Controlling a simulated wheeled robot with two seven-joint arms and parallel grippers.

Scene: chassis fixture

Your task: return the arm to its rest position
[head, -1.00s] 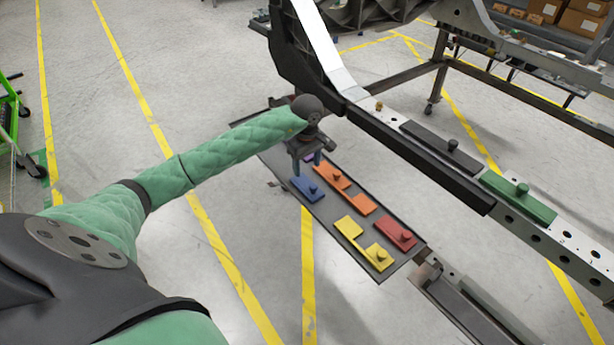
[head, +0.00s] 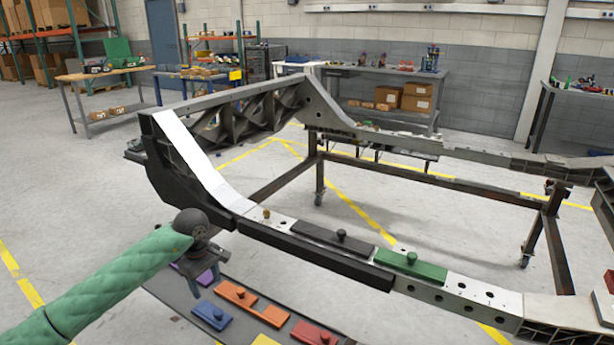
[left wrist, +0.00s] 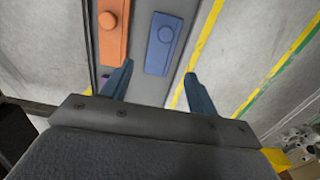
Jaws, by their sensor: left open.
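My left arm (head: 108,278), in a green padded sleeve, reaches in from the left in the head view. Its gripper (head: 207,286) is over the far left part of the dark tray, close to the purple block (head: 206,276). In the left wrist view the two blue-grey fingers (left wrist: 158,72) are apart with nothing between them. The blue block (left wrist: 163,44) and orange block (left wrist: 114,30) lie on the tray beyond the fingertips. My right gripper is not in view.
The chassis rail, with a black block (head: 333,239) and green block (head: 413,265), runs close to the right of the gripper. The tray (head: 165,290) also carries a red block (head: 313,334). Open floor (head: 60,180) lies to the left. Workbenches stand behind.

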